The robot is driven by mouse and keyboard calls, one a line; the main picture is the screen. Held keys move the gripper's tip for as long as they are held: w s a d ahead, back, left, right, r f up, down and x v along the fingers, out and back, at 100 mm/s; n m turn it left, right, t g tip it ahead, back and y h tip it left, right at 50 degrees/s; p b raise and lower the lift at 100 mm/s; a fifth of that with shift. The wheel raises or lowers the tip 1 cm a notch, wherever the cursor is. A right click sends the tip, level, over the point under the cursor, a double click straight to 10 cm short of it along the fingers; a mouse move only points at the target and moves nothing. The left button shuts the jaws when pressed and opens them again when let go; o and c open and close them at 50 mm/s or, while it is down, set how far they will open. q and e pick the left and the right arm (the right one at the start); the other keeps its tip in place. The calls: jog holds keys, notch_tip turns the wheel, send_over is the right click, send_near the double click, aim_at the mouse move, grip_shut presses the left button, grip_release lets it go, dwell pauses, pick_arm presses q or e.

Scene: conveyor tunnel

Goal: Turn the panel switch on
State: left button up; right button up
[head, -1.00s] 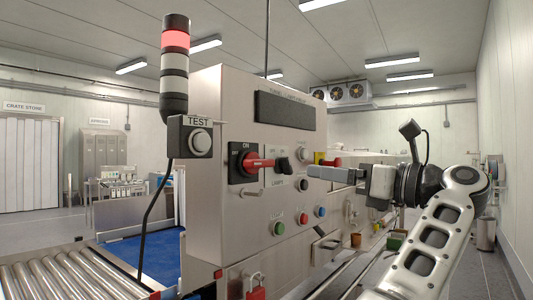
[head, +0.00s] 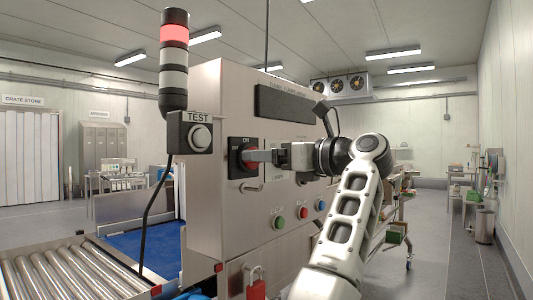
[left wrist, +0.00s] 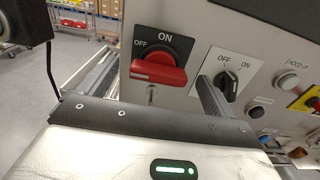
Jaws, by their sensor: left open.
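The panel switch (head: 243,158) is a red rotary handle on a black plate on the steel cabinet's front. In the left wrist view, the red handle (left wrist: 159,72) lies sideways, level with the OFF mark at the left; ON is at the top. Contact cannot be told. My right gripper is not in view.
A smaller black OFF/ON selector (left wrist: 229,84) sits just right of the switch, close to a finger. A TEST button box (head: 197,133) and light tower (head: 174,65), lit red, stand left. Green (head: 279,223) and red (head: 303,212) buttons and a red padlock (head: 256,289) are below.

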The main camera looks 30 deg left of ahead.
pick_arm(q)
jog(key=shift+w+a, duration=0.1)
jog(key=shift+a, duration=0.75)
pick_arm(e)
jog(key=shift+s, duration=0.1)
pick_arm(q)
jog(key=c, duration=1)
jog(key=shift+m+p, duration=0.45)
jog(key=shift+m, duration=0.05)
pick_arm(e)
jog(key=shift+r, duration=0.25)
pick_arm(q)
jog(key=m, duration=0.5)
jog(key=m+p, duration=0.1)
jog(key=m, duration=0.4)
jog(key=m+p, duration=0.1)
jog(key=m, duration=0.4)
jog(key=shift+w+f, duration=0.3)
jog(key=shift+w, duration=0.05)
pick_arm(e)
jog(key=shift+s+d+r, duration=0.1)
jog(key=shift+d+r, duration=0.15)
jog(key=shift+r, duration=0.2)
pick_arm(q)
jog(key=shift+m, duration=0.4)
